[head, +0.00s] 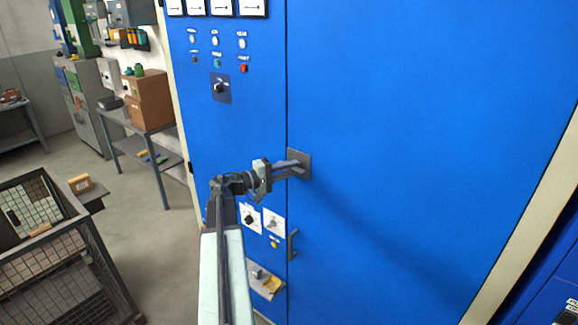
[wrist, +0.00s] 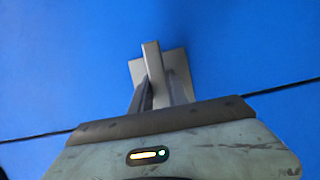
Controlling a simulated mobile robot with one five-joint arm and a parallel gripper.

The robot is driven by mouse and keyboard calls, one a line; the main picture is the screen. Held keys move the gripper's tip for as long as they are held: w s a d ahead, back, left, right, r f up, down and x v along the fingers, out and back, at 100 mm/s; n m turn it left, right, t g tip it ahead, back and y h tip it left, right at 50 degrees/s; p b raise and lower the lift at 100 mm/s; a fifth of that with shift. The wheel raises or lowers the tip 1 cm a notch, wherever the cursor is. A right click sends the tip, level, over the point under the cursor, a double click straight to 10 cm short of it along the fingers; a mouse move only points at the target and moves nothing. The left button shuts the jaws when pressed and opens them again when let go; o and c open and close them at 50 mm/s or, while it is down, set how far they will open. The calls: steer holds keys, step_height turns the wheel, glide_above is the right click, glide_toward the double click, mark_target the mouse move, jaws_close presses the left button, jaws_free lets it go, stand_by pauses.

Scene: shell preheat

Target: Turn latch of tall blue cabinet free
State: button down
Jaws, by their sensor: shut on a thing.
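The tall blue cabinet (head: 420,130) fills the middle and right of the head view; its blue face also fills the wrist view (wrist: 60,60). Its latch has a grey square plate (head: 304,162) beside the vertical door seam. In the wrist view the latch handle (wrist: 152,62) is a pale bar standing in front of the plate. My gripper (head: 285,168) reaches the latch from the left. In the wrist view my gripper's dark fingers (wrist: 158,92) are closed around the handle. The fingers partly hide the plate and the handle's lower part.
A panel with buttons and a black knob (head: 220,88) is left of the seam. A dark door handle (head: 292,244) sits below the latch. A wire cage cart (head: 100,262) stands at lower left, and a grey table with cardboard boxes (head: 150,100) behind it. Open floor lies between them.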

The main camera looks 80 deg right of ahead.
steer(key=c, duration=1.3)
jaws_free()
steer(key=v, duration=0.8)
